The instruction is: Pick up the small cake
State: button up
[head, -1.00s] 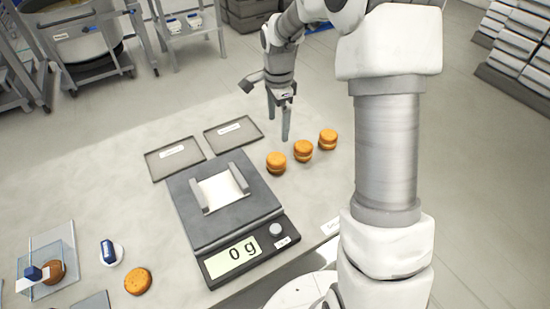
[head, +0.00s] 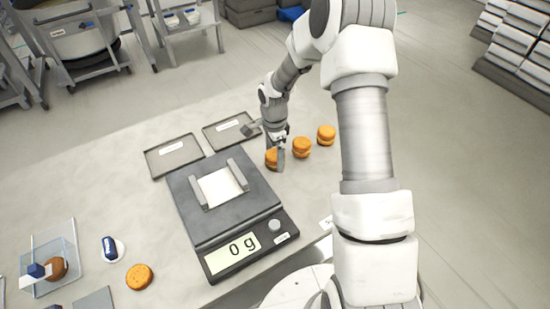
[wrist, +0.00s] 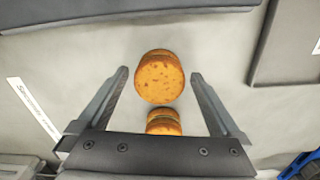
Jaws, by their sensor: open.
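Three similar orange-brown filled cakes stand in a row right of the scale; I cannot tell which is meant by size. My gripper (head: 276,160) is open, pointing down at the leftmost cake (head: 270,159), whose right part it partly hides. In the wrist view this cake (wrist: 160,77) lies between the two open fingertips, with gaps on both sides. A second cake (wrist: 163,123) shows below it, nearer the gripper's base. The middle cake (head: 301,147) and the right cake (head: 326,134) stand clear of the fingers.
A dark scale (head: 186,222) reading 0 g, with a white paper between two rails, stands close left of the cakes. Two flat trays (head: 172,158) lie behind it. A single round (head: 139,277), a blue-and-white item (head: 110,249) and a clear box lie at the left.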

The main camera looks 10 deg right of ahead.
jog(key=shift+f, duration=0.65)
jog(key=c, duration=0.8)
jog(key=shift+o, duration=0.2)
jog(key=shift+r, duration=0.1)
